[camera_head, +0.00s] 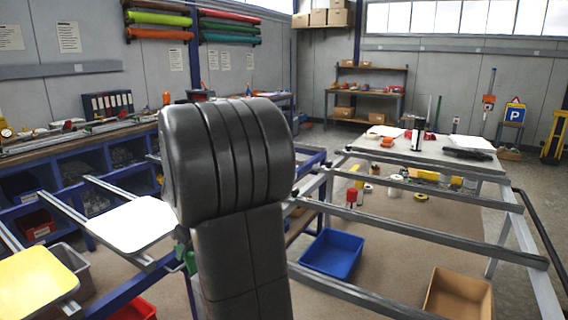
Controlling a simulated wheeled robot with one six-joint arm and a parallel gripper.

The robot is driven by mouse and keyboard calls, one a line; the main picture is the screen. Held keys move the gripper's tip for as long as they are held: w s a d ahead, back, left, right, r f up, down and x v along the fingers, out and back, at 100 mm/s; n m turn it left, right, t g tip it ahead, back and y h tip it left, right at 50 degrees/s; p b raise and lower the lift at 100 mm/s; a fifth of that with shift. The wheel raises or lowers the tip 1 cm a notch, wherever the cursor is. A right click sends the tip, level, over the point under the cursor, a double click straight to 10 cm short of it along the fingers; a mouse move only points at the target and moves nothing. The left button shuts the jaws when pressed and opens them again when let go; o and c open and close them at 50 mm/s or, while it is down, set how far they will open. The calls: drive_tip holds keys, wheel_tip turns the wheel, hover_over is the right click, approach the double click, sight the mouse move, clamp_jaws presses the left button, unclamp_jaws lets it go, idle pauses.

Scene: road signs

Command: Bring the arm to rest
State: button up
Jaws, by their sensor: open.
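My arm (228,180) stands in the middle foreground, with a thick dark ribbed joint at the top and a dark link below it. My gripper is not visible in this view. The arm hides part of the rack and floor behind it. A white blank sign plate (133,222) with rounded corners lies on rails left of the arm. A yellow plate with a pale border (35,284) lies at the lower left.
A metal frame with crossbars (430,237) spans the right. A table (425,157) with tools stands behind. A workbench (75,143) runs along the left. Open floor shows at the back right.

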drive_tip(key=shift+w+a+r+h+p, duration=0.2)
drive_tip(key=shift+a+h+p, duration=0.2)
drive_tip(key=shift+p, duration=0.8)
drive_tip(key=shift+b+v, duration=0.3)
drive_tip(key=shift+v, duration=1.6)
drive_tip(key=shift+d+f+g, duration=0.15)
drive_tip(key=shift+d+g, duration=0.05)
drive_tip(key=shift+g, duration=0.1)
